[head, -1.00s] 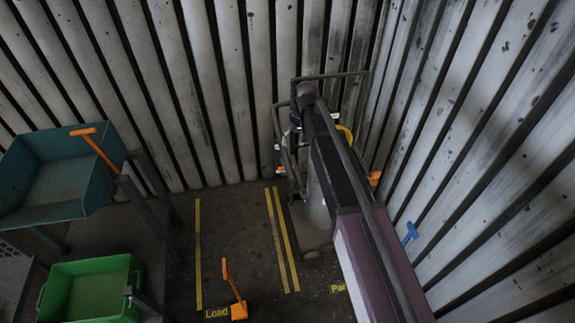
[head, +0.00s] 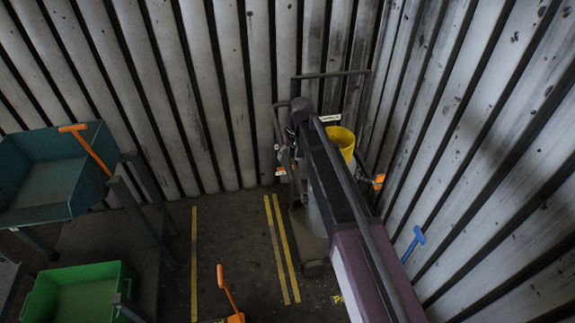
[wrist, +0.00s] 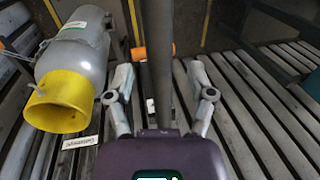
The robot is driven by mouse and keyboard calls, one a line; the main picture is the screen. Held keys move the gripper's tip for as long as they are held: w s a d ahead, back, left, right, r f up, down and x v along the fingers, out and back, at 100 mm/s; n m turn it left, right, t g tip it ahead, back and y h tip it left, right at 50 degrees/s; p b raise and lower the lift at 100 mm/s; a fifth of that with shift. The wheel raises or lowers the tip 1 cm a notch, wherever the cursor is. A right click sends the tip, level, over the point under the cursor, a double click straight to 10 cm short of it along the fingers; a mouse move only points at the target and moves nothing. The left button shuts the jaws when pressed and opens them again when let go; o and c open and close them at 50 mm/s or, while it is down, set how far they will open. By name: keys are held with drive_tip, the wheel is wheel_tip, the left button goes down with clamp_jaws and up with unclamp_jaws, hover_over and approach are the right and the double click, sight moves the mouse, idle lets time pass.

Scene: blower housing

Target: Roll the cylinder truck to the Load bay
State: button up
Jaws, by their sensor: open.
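The cylinder truck (head: 331,75), a dark tube frame, stands against the back wall in the head view, right of the double yellow line. Its grey cylinder shows a yellow collar (head: 343,140) beside my arm, which hides much of the truck. In the wrist view the grey cylinder (wrist: 80,52) and yellow collar (wrist: 60,102) are at the left. My gripper (wrist: 161,68) is open, with a dark bar between its fingers in the picture; I cannot tell whether they touch. The Load bay floor (head: 233,235) lies between yellow lines left of the truck.
An orange-handled tool (head: 230,297) stands at the front of the Load bay. A teal bin (head: 45,170) and green crate (head: 85,295) are at the left. A blue handle (head: 413,243) is by the right wall. The Load bay's back floor is clear.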

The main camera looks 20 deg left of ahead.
drive_tip(key=shift+s+a+f+b, duration=0.1)
drive_tip(key=shift+a+f+b, duration=0.05)
drive_tip(key=shift+f+b, duration=0.7)
drive_tip(key=shift+f, duration=0.15)
drive_tip(key=shift+c, duration=0.2)
clamp_jaws()
